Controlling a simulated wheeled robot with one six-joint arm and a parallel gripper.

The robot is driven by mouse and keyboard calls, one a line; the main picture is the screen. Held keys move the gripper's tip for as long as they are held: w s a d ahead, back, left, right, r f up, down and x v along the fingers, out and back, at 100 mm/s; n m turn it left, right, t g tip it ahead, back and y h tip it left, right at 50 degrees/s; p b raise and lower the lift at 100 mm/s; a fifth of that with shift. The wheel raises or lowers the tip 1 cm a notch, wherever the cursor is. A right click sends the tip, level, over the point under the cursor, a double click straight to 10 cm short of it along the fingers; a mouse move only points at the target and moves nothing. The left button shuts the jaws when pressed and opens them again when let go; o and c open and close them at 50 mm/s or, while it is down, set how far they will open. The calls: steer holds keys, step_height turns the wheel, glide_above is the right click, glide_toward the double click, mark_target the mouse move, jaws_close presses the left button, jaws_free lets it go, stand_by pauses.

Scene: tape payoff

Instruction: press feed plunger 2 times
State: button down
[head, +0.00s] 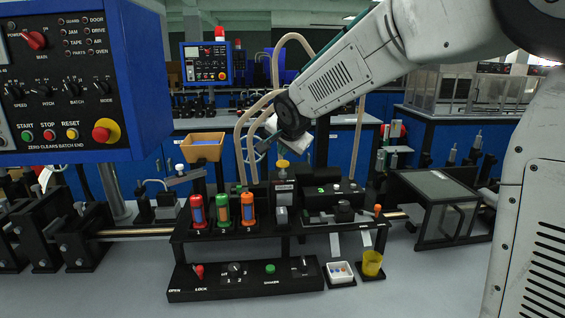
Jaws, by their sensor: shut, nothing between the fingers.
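A yellow round knob (282,164) stands upright on a dark block in the middle of the black machine bench (190,236). It looks like the feed plunger, but its label is too small to read. My arm reaches in from the upper right. My gripper (262,146) is small and partly lost against the hoses and the background. It is shut and empty, above and a little left of the yellow knob, apparently apart from it.
A blue control panel (70,80) fills the upper left. A white tray (340,273) and yellow cup (372,264) sit at the lower right.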

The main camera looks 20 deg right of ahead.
mark_target(283, 162)
stand_by(0.7)
steer(key=shift+f, duration=0.4)
steer(key=shift+f, duration=1.3)
stand_by(0.9)
steer(key=shift+r, duration=1.7)
steer(key=shift+r, duration=2.55)
